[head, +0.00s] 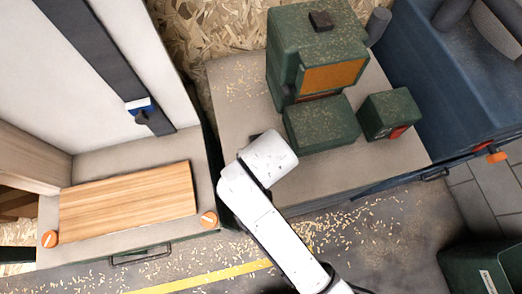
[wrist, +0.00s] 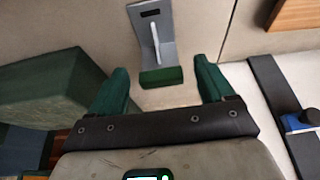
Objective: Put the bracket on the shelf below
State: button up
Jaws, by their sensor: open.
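The bracket (wrist: 152,40) shows in the wrist view. It has a grey plate with a dark slot, a pale upright rod and a green block at its near end. My gripper (wrist: 161,64) is open, with one green finger to each side of the bracket's near end. I see no finger touching it, and the gap in depth is hard to judge. In the head view the bracket is not visible, and my white arm hides the fingers. A wooden board (head: 128,203) lies low in the pale cabinet at left; it also shows in the wrist view (wrist: 296,14).
A blue clamp (head: 140,105) sits on a dark strip in the cabinet. Shavings litter the floor.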

jog(key=a+v, duration=0.1)
jog(key=v, duration=0.7)
jog(key=shift+s+d+r, duration=0.15)
jog(key=shift+d+r, duration=0.25)
jog(key=shift+d, duration=0.15)
jog(key=shift+d, duration=0.1)
